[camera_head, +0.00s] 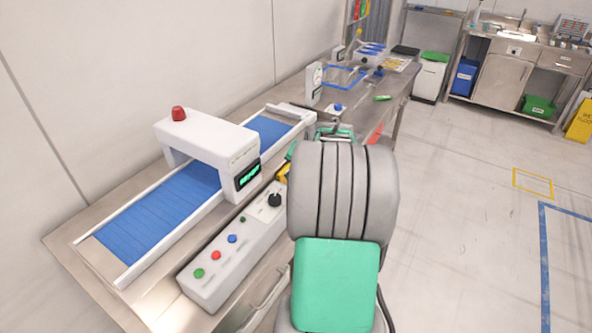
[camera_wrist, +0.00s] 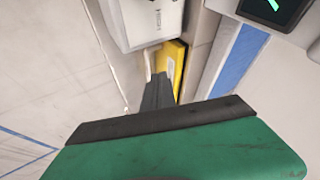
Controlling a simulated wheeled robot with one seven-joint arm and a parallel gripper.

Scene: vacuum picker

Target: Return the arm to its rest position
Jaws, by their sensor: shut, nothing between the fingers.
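My arm, with grey rounded links and a green panel, rises in front of the steel bench in the head view and hides part of the bench. In the wrist view my gripper (camera_wrist: 160,80) shows as a green body with dark fingers, shut and empty. The fingers point toward a yellow item (camera_wrist: 171,62) beside a white box (camera_wrist: 144,20). I cannot tell whether they touch it. In the head view the gripper's fingers are hidden behind my arm.
A conveyor with a blue belt (camera_head: 165,202) and a white arch (camera_head: 208,142) runs along the bench. A control box with buttons (camera_head: 215,270) lies at its front. A second table (camera_head: 352,112) with tools stands behind. Open floor (camera_head: 470,190) lies to the right.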

